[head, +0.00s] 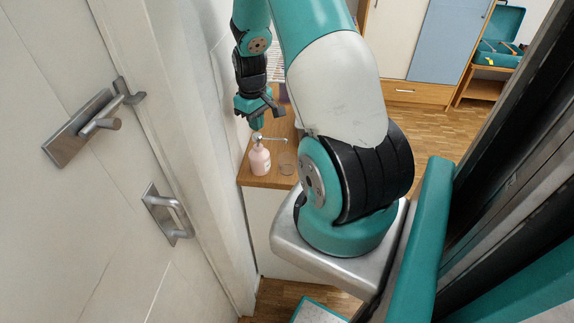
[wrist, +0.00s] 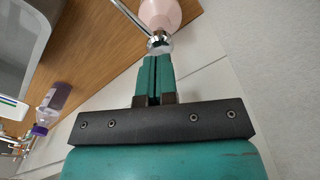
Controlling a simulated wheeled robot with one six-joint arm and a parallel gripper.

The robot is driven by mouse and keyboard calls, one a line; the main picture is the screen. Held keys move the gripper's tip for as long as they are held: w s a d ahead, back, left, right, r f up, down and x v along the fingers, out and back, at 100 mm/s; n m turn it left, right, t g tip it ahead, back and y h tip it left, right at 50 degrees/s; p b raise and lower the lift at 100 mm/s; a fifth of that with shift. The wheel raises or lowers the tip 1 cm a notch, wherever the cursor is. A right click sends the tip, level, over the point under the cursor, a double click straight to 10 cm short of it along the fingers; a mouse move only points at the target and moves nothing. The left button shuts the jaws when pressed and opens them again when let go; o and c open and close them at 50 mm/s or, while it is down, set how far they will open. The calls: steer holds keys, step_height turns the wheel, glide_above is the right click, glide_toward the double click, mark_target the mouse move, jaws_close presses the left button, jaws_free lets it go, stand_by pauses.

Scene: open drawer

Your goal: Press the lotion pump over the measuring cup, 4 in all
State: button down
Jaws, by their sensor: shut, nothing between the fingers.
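The pink lotion bottle (head: 259,161) stands upright on the wooden counter top (head: 262,181) in the head view. Its metal pump head (wrist: 160,43) shows just beyond my fingertips in the wrist view, with the spout running to the upper left. In the head view the spout (head: 274,140) points right, over the clear measuring cup (head: 287,163), which stands beside the bottle. My gripper (head: 257,125) is shut and empty, pointing down right above the pump head; the wrist view also shows its closed fingers (wrist: 155,78). I cannot tell whether the fingertips touch the pump.
A white door with metal handles (head: 168,214) and its frame stand close on the left. In the wrist view, a purple-capped bottle (wrist: 50,106) and a grey basin-like object (wrist: 38,38) are at the left. A teal toolbox (head: 498,48) sits on a far shelf.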

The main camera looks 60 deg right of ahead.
mark_target(257, 135)
stand_by(0.4)
steer(key=shift+f+b, duration=1.25)
steer(key=shift+f, duration=0.55)
steer(key=shift+r, duration=0.1)
steer(key=shift+r+p, duration=1.45)
steer(key=shift+r, duration=0.3)
steer(key=shift+f, duration=0.25)
steer(key=shift+f+b, duration=1.35)
steer(key=shift+f, duration=0.25)
steer(key=shift+r, duration=0.1)
steer(key=shift+r+p, duration=1.5)
steer(key=shift+r, duration=0.2)
